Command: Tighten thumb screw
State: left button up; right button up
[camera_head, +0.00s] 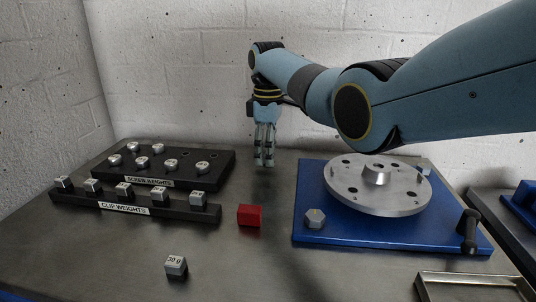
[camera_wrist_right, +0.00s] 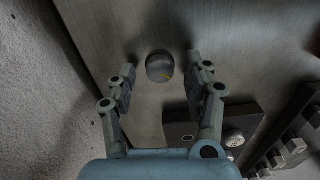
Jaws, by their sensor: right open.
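My right gripper (camera_head: 264,162) points down over the back of the table, between the screw weight rack and the blue base. It is open and empty. A silver rotor disc (camera_head: 400,195) with a hub and several holes sits on the blue base (camera_head: 340,236). My left gripper is not in view.
The black screw weight rack (camera_head: 222,170) holds several silver screws, with the clip weight rail (camera_head: 170,209) in front. A red block (camera_head: 249,215), a 30 g weight (camera_head: 176,265) and a tray (camera_head: 475,278) lie nearer. The base bears a grey hexagonal piece (camera_head: 315,218) and a black post (camera_head: 468,228).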

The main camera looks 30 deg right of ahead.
jog(key=shift+f, duration=0.25)
grip_shut()
dwell(0.3)
